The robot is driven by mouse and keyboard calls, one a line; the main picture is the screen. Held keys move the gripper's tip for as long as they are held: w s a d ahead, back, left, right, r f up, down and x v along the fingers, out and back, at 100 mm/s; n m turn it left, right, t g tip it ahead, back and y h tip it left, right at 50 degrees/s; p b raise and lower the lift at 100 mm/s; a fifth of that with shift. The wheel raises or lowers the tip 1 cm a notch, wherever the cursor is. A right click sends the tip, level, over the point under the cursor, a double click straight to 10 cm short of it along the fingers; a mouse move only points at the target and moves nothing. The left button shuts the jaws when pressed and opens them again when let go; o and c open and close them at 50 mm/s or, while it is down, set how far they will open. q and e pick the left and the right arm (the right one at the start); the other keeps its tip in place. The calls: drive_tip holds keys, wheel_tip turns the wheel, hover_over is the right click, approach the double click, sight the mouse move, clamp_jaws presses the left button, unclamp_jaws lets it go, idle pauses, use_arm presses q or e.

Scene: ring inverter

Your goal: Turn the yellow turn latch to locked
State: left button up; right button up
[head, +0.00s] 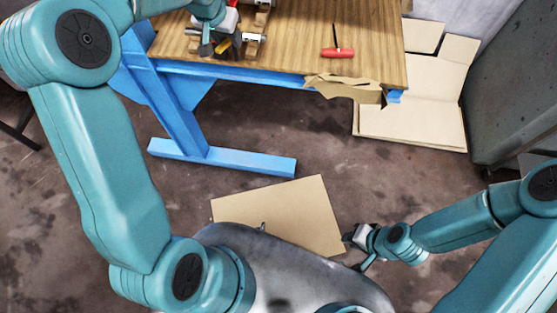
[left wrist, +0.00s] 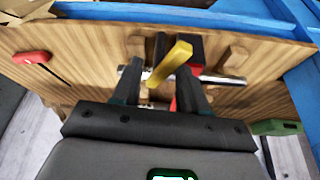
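The yellow turn latch (left wrist: 172,62) is a short bar on a dark mount on the wooden workbench. It stands tilted in the left wrist view. In the head view the latch (head: 222,46) shows as a small yellow piece beside my left gripper (head: 207,48). In the left wrist view my left gripper (left wrist: 161,88) is open, with a finger on each side of the latch's lower part. I cannot tell whether either finger touches it. A bit of red shows behind the right finger. My right gripper (head: 358,240) hangs low over the floor, away from the bench; its opening is too small to tell.
A metal rod (left wrist: 215,78) runs across wooden blocks behind the latch. A red-handled screwdriver (head: 337,53) lies on the workbench (head: 370,45). A green object (left wrist: 277,127) lies at the right. Blue bench legs (head: 215,160) and flat cardboard (head: 280,208) are below.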

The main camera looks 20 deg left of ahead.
use_arm(q)
drive_tip(key=shift+d+f+n+y+b, duration=0.2)
drive_tip(key=shift+n+y+b, duration=0.1)
drive_tip(key=shift+n, duration=0.2)
drive_tip(key=w+v, duration=0.1)
drive_tip(key=v, duration=1.6)
drive_tip(key=d+f+g+h, duration=0.1)
drive_tip(key=d+f, duration=0.3)
drive_tip(key=f, duration=0.4)
drive_tip(key=d+f+m+h, duration=0.1)
drive_tip(key=d+f, duration=0.2)
drive_tip(key=f, duration=0.5)
drive_tip(key=d+f+g+h, duration=0.1)
drive_tip(key=d+f, duration=0.3)
drive_tip(key=f, duration=0.3)
drive_tip(key=s+d+f, duration=0.2)
drive_tip(key=s+f, duration=0.1)
drive_tip(key=f, duration=0.2)
drive_tip(key=s+d+f+h, duration=0.1)
drive_tip(key=s+d+f, duration=0.2)
drive_tip(key=f, duration=0.3)
drive_tip(key=s+d+f+g+b, duration=0.1)
drive_tip(key=s+d+f, duration=0.1)
drive_tip(key=f, duration=0.3)
drive_tip(key=shift+s+d+f+h, duration=0.3)
drive_tip(key=shift+s+f, duration=0.1)
drive_tip(key=shift+s, duration=0.45)
drive_tip(key=shift+w+r, duration=0.1)
